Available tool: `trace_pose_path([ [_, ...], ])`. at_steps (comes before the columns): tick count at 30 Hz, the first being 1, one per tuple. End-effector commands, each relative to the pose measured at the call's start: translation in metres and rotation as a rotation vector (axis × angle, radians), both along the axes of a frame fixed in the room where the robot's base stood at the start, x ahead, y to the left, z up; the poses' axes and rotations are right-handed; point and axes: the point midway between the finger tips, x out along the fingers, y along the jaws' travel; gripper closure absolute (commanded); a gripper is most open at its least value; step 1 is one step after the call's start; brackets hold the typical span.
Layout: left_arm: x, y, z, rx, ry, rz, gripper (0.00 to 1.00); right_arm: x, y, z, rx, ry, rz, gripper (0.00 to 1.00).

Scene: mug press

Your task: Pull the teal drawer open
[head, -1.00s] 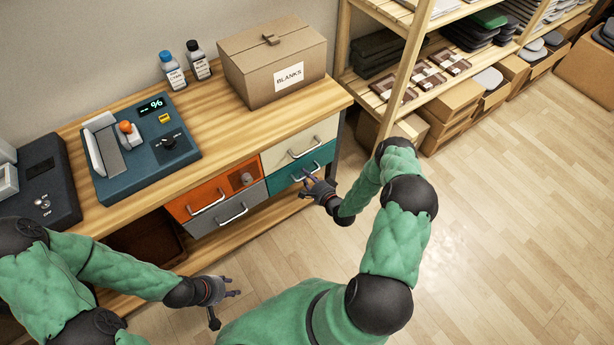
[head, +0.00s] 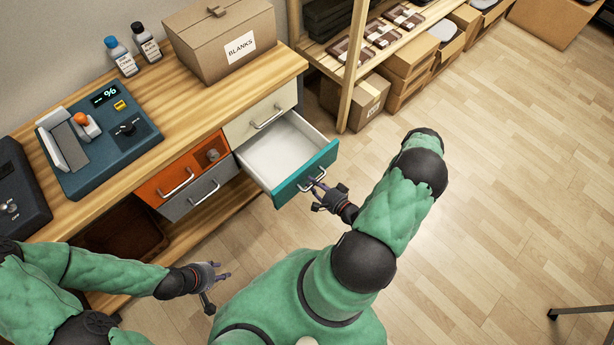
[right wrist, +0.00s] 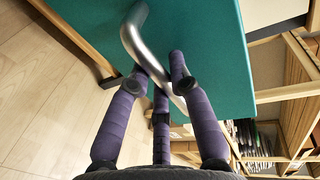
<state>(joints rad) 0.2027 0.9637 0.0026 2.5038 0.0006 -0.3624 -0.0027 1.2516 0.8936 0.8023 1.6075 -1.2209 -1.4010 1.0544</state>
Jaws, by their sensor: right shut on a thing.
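The teal drawer (head: 308,172) stands well out from the bench in the head view. Its white inside looks empty. Its silver bar handle (head: 312,180) is on the teal front, and the handle shows large in the right wrist view (right wrist: 135,35). My right gripper (head: 320,190) is shut on the handle; in the right wrist view its purple fingers (right wrist: 160,90) sit around the bar, close to the teal front. My left gripper (head: 217,275) is low in front of the bench, holding nothing, with its fingers apart.
A cream drawer (head: 262,115), an orange drawer (head: 170,175) and a grey drawer (head: 195,200) are shut beside it. A box marked BLANKS (head: 225,45) stands on the bench. A wooden shelf (head: 355,65) is to the right. Open floor (head: 500,180) lies at right.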

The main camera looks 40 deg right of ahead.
Motion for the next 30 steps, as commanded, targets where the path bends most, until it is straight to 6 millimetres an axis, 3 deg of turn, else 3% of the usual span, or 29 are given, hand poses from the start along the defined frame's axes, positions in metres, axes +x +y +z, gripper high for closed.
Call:
trace_pose_path([
  [17,0.0005,0.0000,-0.0002,0.000,-0.001,0.000,0.60,-0.0090,-0.0013,0.0003,-0.001,-0.001,0.000,1.00],
  [18,0.0005,0.0000,-0.0002,0.000,-0.001,0.000,0.60,-0.0090,-0.0013,0.0003,-0.001,-0.001,0.000,0.74],
  [20,0.0005,0.0000,-0.0002,0.000,-0.001,0.000,0.60,-0.0090,-0.0013,0.0003,-0.001,-0.001,0.000,0.57],
  [30,0.0004,0.0000,-0.0002,0.000,-0.001,0.000,0.60,-0.0095,-0.0012,0.0003,-0.001,-0.001,0.000,0.55],
])
